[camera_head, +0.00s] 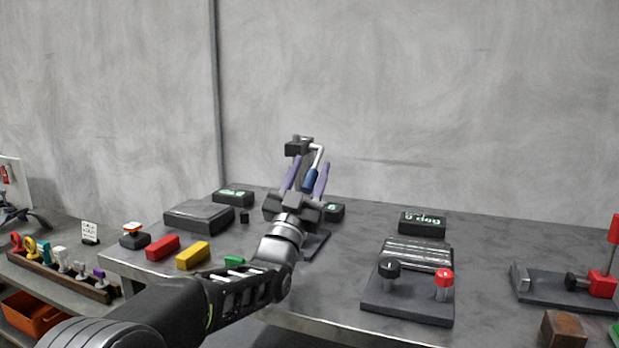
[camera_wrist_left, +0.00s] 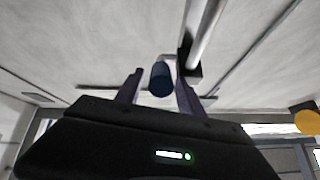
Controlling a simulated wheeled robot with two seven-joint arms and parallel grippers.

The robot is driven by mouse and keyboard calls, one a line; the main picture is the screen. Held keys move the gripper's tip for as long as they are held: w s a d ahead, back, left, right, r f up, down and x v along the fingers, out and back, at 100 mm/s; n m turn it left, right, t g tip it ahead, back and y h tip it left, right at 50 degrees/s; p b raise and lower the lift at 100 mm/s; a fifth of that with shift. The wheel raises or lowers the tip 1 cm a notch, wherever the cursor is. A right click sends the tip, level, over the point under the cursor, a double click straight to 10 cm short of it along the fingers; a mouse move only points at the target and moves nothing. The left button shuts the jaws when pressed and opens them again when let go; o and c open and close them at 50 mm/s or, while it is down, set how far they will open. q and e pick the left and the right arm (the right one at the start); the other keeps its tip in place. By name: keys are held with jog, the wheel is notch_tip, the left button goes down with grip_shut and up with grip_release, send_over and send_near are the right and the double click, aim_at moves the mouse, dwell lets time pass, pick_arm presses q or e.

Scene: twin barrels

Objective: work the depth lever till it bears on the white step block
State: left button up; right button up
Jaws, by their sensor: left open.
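A lever with a pale bent rod (camera_head: 319,156) and a dark blue handle (camera_head: 310,180) hangs from a dark block (camera_head: 298,147) on an upright post. I take it for the depth lever. My left gripper (camera_head: 306,174) is open, its purple fingers on either side of the blue handle. In the left wrist view the blue handle (camera_wrist_left: 161,79) shows between the spread fingers (camera_wrist_left: 158,85), with a gap on each side. The lower post and base are largely hidden behind my gripper. I cannot make out a white step block for certain. My right gripper is not in view.
Red (camera_head: 162,247), yellow (camera_head: 193,255) and green (camera_head: 235,261) blocks lie on the grey table, near my left forearm. A base with black and red knobs (camera_head: 408,304) stands to the right. A red-lever fixture (camera_head: 566,288) is farther right. A wall rises behind.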

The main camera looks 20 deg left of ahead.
aim_at(309, 174)
pick_arm(q)
notch_tip(309, 174, up, 7)
jog(key=shift+d+r+p, duration=0.1)
jog(key=shift+p, duration=1.15)
jog(key=shift+r, duration=0.45)
jog(key=shift+c, duration=0.5)
